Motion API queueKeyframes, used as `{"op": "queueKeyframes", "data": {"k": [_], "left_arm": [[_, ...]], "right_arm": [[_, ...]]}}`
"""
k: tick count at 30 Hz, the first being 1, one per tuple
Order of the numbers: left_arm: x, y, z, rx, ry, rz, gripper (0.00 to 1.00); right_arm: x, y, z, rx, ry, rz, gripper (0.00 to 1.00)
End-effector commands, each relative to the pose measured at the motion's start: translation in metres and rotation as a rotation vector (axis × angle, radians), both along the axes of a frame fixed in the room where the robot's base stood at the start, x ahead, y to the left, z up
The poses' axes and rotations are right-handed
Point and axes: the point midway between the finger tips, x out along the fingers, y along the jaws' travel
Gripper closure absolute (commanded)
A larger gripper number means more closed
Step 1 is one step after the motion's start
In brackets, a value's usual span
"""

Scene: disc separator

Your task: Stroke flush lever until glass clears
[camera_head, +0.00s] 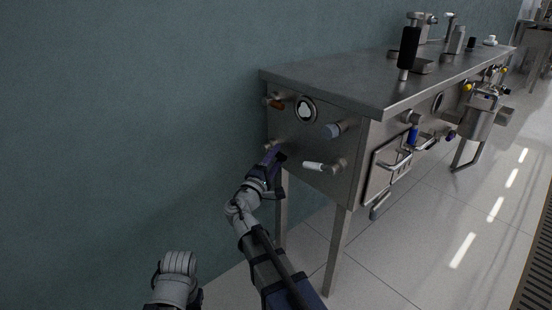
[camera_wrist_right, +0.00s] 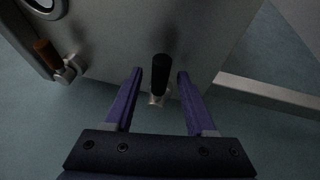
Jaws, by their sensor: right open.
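A round dark-ringed glass (camera_head: 306,110) with a pale patch inside sits on the end panel of the steel bench; its edge also shows in the wrist view (camera_wrist_right: 42,6). My right gripper (camera_head: 271,158) is at the panel's lower left. In the wrist view, its open fingers (camera_wrist_right: 160,76) stand on either side of a black-handled lever (camera_wrist_right: 160,68), with a gap on each side. In the head view that black handle is hidden by the gripper. Which handle is the flush lever is not marked.
A blue-grey knob (camera_head: 334,130) and a white-handled lever (camera_head: 315,166) are to the right. The wall (camera_head: 150,120) is close on the left.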

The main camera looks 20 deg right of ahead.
Motion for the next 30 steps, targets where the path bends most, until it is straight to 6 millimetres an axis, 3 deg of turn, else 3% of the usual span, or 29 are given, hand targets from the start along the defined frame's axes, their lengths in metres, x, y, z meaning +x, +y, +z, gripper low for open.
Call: {"op": "queueKeyframes", "data": {"k": [2, 15, 30], "left_arm": [[0.0000, 0.0000, 0.0000, 0.000, 0.000, 0.000, 1.00], [0.0000, 0.0000, 0.0000, 0.000, 0.000, 0.000, 1.00], [0.0000, 0.0000, -0.0001, 0.000, 0.000, 0.000, 1.00]], "right_arm": [[-0.0002, 0.0001, 0.0000, 0.000, 0.000, 0.000, 0.51], [-0.0002, 0.0002, -0.0001, 0.000, 0.000, 0.000, 1.00], [-0.0003, 0.0003, -0.0002, 0.001, 0.001, 0.000, 1.00]]}}
